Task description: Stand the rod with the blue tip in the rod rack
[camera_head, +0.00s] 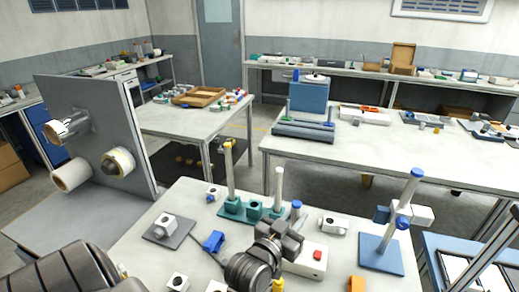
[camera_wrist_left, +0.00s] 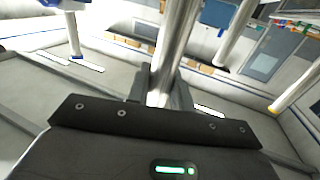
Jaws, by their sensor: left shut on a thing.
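My left gripper (camera_head: 291,228) is shut on a rod with a blue tip (camera_head: 296,205); the tip shows just above the jaws. In the left wrist view the jaws (camera_wrist_left: 160,92) close around the shiny grey rod (camera_wrist_left: 176,45), and its tip is hidden. The teal rod rack (camera_head: 232,209) stands on the near table, left of and behind the gripper. A rod with a yellow tip (camera_head: 229,170) and a pale-topped rod (camera_head: 278,187) stand upright in it. Whether the held rod touches the rack is hidden. My right gripper is out of view.
A stand with a blue base (camera_head: 381,254), pole and white block (camera_head: 424,215) rises to the right. A box with a red button (camera_head: 311,260) sits close by the gripper. Small blocks and a blue part (camera_head: 214,241) lie left. A grey panel with reels (camera_head: 120,130) stands far left.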

